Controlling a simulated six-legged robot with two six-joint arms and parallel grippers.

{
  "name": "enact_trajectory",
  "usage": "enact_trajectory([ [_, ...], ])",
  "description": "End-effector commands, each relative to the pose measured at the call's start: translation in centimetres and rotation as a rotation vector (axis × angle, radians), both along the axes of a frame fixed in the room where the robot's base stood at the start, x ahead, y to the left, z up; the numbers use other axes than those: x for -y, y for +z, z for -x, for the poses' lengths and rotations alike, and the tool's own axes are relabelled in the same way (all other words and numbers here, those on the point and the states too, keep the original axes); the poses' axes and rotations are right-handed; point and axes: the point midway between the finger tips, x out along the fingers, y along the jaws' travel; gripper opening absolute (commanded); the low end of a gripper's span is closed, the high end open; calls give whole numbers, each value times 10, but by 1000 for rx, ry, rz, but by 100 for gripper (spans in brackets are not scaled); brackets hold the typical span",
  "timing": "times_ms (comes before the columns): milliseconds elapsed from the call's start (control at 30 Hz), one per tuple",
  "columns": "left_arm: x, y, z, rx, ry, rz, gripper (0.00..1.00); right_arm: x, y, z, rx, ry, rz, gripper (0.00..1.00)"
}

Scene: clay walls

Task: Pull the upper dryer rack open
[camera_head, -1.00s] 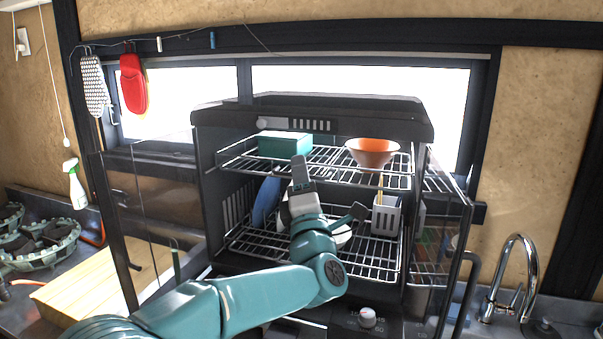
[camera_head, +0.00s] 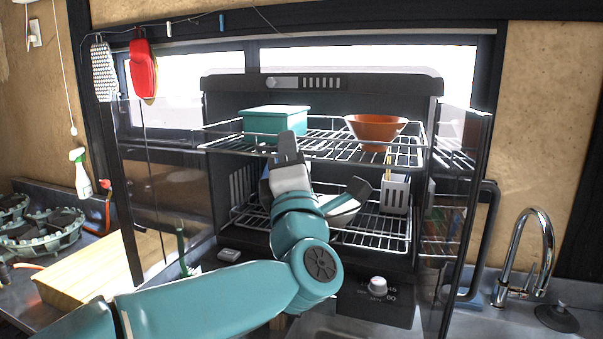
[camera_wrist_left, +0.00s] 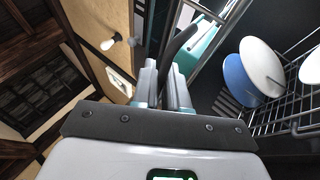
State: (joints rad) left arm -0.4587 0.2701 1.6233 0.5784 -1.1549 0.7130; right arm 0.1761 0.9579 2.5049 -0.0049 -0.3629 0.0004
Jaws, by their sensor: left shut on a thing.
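The upper dryer rack (camera_head: 325,155) is a wire shelf that stands part way out of the front of the black dryer (camera_head: 225,105). A teal lidded box (camera_head: 273,120) sits on its left and an orange bowl (camera_head: 375,129) on its right. My left gripper (camera_head: 287,143) is at the rack's front edge, left of its middle, shut on the rack. The fingers hide the exact contact in the head view. In the left wrist view the fingers (camera_wrist_left: 165,85) are close together, with the teal box (camera_wrist_left: 200,45) just beyond. My right gripper is not in view.
The lower rack (camera_head: 385,232) holds a utensil holder (camera_head: 395,193) and dishes partly behind my arm. Clear door panels stand open at both sides, the right one with a dark handle (camera_head: 485,240). A tap (camera_head: 525,255) stands at right, a wooden board (camera_head: 95,270) at left.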

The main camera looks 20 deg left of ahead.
Motion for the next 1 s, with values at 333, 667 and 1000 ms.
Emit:
enact_trajectory([
  [333, -3, -5, 76, 2, -1, 2, 0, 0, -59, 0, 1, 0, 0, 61],
  [667, -4, -1, 111, -2, 0, 1, 0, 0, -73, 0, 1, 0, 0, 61],
  [1000, -4, 0, 117, -4, 1, 0, 0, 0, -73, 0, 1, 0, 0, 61],
])
